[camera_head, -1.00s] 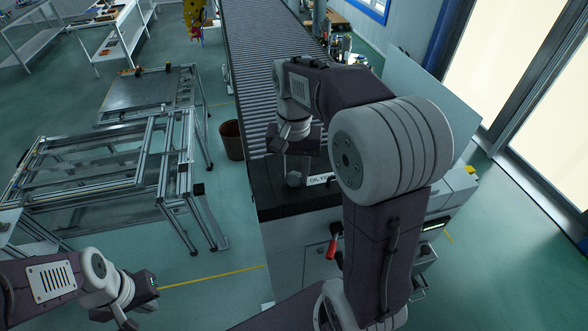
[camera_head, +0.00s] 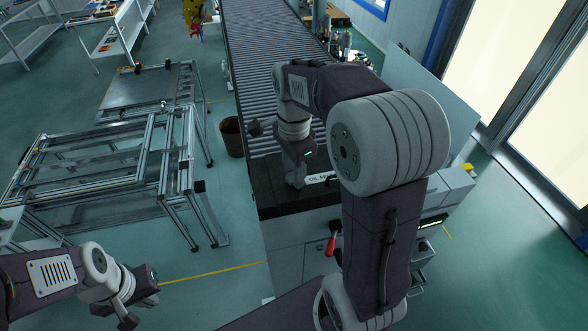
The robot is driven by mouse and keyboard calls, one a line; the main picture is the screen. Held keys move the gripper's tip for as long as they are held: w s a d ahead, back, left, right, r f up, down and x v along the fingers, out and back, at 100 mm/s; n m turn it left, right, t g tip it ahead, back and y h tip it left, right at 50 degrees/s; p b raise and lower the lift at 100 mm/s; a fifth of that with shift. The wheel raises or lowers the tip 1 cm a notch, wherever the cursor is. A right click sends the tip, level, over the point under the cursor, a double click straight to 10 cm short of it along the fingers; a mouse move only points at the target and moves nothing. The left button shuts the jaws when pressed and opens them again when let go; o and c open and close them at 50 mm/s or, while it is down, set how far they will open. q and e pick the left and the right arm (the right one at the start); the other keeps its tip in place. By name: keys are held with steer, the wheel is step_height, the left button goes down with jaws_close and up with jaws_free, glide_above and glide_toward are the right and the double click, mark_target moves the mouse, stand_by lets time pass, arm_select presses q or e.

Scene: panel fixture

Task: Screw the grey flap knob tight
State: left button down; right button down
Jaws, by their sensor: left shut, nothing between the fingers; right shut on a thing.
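The grey flap knob (camera_head: 296,181) stands on the black top of the panel fixture (camera_head: 283,203), left of a white label (camera_head: 317,179). My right gripper (camera_head: 298,170) points down over the knob and is shut on it; the fingertips are small and dark, so the exact grip is hard to see. My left gripper (camera_head: 153,288) is shut and empty at the lower left, well away from the fixture. The label's text is partly hidden behind my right arm.
A red-handled lever (camera_head: 331,246) sits on the fixture's front. A roller conveyor (camera_head: 262,60) runs behind it. A brown bin (camera_head: 232,137) and aluminium frames (camera_head: 110,165) stand to the left. The floor between the frames and the fixture is mostly clear.

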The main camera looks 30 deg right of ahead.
steer(key=m, duration=0.4)
steer(key=shift+s+f+m, duration=0.1)
steer(key=shift+m, duration=0.3)
stand_by(0.4)
steer(key=c, duration=0.9)
jaws_free()
steer(key=shift+a+p, duration=0.1)
steer(key=shift+p, duration=0.2)
steer(key=shift+r, duration=0.45)
step_height(320, 180, up, 8)
steer(key=shift+r+b, duration=0.15)
steer(key=shift+b, duration=0.25)
